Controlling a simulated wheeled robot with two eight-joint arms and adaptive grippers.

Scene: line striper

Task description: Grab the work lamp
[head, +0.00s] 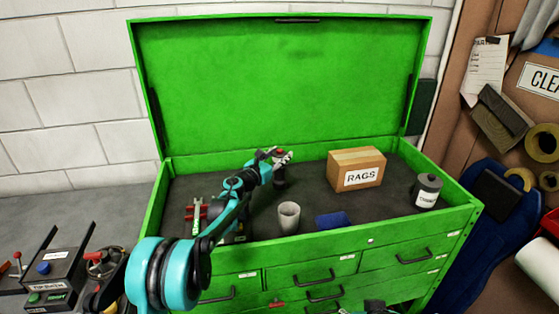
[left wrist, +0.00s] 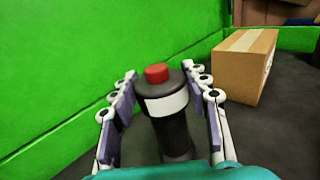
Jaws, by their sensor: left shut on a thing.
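The work lamp (left wrist: 168,115) is a dark cylinder with a white band and a red button on top. It stands, slightly tilted in the left wrist view, near the back wall inside the green chest. In the head view the lamp (head: 279,172) is small and partly covered by my fingers. My left gripper (left wrist: 162,110) has its fingers on both sides of the lamp and is shut on it. It also shows in the head view (head: 277,156), with the arm reaching in over the front left edge.
The green chest (head: 460,206) has its lid up. A cardboard RAGS box (head: 356,168) stands right of the lamp. Red-and-green items lie left.

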